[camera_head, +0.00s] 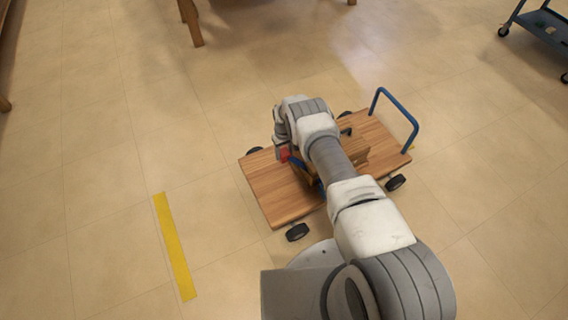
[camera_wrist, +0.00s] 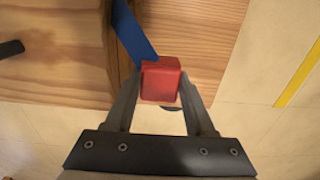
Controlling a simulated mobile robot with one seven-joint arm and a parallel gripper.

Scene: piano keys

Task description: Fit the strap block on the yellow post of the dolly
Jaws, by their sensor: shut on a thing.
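A red strap block (camera_wrist: 161,78) is held between the two fingers of my gripper (camera_wrist: 160,90) in the wrist view. A blue strap (camera_wrist: 133,36) runs from beside the block up along a wooden body. In the head view the red block (camera_head: 284,155) shows just under my gripper (camera_head: 282,149), over the left part of the dolly (camera_head: 268,190). The dolly has a flat wooden deck, black wheels and a blue handle (camera_head: 398,107) at its right end. I cannot make out a yellow post on the deck; my arm covers much of it.
A yellow floor stripe (camera_head: 174,245) lies left of the dolly. A blue cart (camera_head: 545,27) stands far right, wooden furniture legs (camera_head: 191,22) at the top. The floor to the left is open.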

